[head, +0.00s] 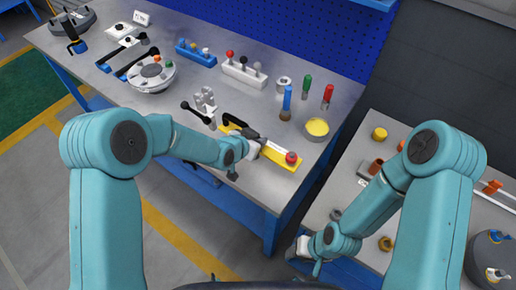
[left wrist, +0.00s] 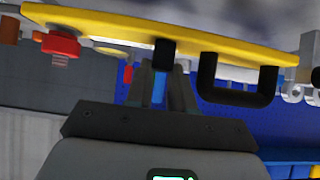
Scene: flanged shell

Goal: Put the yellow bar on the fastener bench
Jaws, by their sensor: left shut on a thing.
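The yellow bar (head: 283,157) shows at the front right part of the left bench in the head view, with a red knob near its right end and a black handle. My left gripper (head: 259,141) covers its middle. In the left wrist view the bar (left wrist: 190,36) spans the top, slightly tilted, and my left gripper (left wrist: 166,66) is shut on a black part under it. I cannot tell its height above the bench. The right bench (head: 322,203) carries loose nuts, so it looks like the fastener bench. My right gripper (head: 301,250) is at its front left; its fingers are unclear.
The left bench (head: 190,112) holds a round white fixture (head: 152,73), a grey clamp (head: 205,102), several coloured-handled tools and a yellow-topped cup (head: 317,128). A gap separates the benches. Nuts (head: 386,243) and orange-brown parts stand on the right bench, with bare patches between.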

